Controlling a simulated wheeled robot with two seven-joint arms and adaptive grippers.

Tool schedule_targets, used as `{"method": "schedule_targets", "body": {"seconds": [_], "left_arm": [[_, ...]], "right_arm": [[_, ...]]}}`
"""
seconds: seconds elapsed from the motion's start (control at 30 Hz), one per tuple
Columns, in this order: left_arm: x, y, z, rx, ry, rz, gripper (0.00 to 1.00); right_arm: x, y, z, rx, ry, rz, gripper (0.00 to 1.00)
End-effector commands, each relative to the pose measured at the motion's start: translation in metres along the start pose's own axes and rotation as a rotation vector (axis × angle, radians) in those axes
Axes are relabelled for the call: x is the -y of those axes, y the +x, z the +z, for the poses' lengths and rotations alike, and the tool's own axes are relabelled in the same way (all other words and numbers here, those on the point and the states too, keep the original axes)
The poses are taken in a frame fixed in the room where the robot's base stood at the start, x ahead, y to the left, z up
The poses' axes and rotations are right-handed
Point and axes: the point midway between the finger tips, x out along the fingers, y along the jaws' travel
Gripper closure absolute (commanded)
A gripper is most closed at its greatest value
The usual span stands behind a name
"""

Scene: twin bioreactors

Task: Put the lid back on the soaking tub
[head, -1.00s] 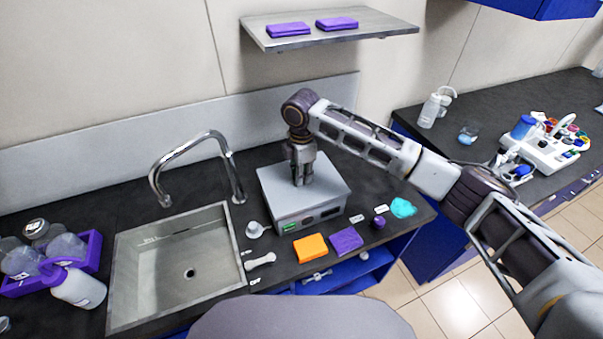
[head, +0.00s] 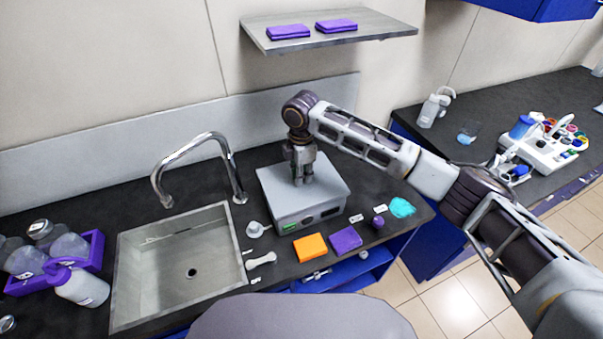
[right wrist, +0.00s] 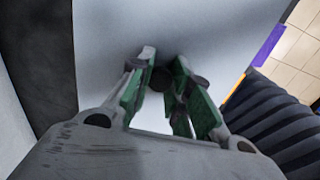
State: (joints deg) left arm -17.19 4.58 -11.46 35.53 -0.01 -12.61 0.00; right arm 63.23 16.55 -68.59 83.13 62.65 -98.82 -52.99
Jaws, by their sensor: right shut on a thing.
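The soaking tub (head: 322,212) is a pale grey box with a small green display, on the dark counter right of the sink. Its flat grey lid (head: 330,188) lies on top and looks level; whether it is fully seated I cannot tell. My right gripper (head: 303,181) points down over the lid's middle and is shut on the lid's small dark knob (right wrist: 161,78). In the right wrist view the green-padded fingers of the right gripper (right wrist: 165,66) stand either side of the knob, against the pale lid. The fingers partly hide the knob. My left gripper is not in view.
The sink (head: 148,262) with its tap (head: 190,150) is to the left. An orange block (head: 310,247), a purple block (head: 346,240) and a turquoise item (head: 402,207) lie in front and right of the tub. A shelf (head: 375,30) hangs above, behind it.

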Motion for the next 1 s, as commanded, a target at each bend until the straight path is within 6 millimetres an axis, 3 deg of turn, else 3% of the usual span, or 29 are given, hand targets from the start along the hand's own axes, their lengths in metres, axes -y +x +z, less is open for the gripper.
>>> {"method": "schedule_targets", "body": {"seconds": [1.0], "left_arm": [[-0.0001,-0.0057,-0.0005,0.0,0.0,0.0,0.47]], "right_arm": [[0.0,0.0002,-0.0003,-0.001,0.0,0.0,1.0]]}}
